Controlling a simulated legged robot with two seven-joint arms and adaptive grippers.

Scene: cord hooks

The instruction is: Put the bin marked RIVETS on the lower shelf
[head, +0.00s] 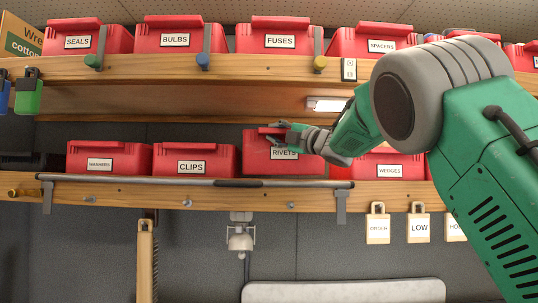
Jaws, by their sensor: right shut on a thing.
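The red bin marked RIVETS (258,158) is at the lower shelf (130,193), between the CLIPS bin (222,166) and the WEDGES bin (412,168). It looks larger and its top is higher than its neighbours' tops. Its bottom edge is close to the shelf's front edge; I cannot tell whether it touches the board. My right gripper (283,131) is shut on the bin's upper front, and the wrist hides part of its right side and the label's top. My left gripper is not in view.
A grey rail (130,179) runs along the lower shelf's front. A WASHERS bin (100,163) stands at the left. The upper shelf (150,66) holds several red bins, with knobs and straps at its front. Tags such as LOW (419,227) hang below the lower shelf.

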